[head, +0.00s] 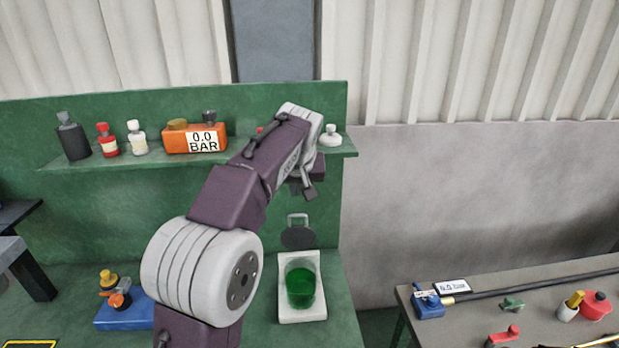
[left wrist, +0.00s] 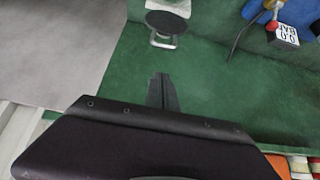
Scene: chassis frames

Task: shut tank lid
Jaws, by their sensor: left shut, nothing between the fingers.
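The tank (head: 300,287) is a clear vessel with green contents on a white base (head: 303,260), standing on the green bench. Its round dark lid (head: 298,239) stands raised and upright behind the opening, with a grey loop handle at its top. In the left wrist view the lid (left wrist: 165,22) shows near the top edge, its handle pointing toward my fingers. My left gripper (head: 308,190) is above the lid, in front of the green back panel, apart from the lid. Its fingers (left wrist: 163,92) are together and empty. My right gripper is not in view.
A shelf (head: 240,157) above holds several bottles and an orange gauge box (head: 178,140) reading 0.0 BAR. A blue block with a valve (head: 122,313) sits at the left of the bench. A grey table (head: 545,295) with small parts stands at right, across a gap.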

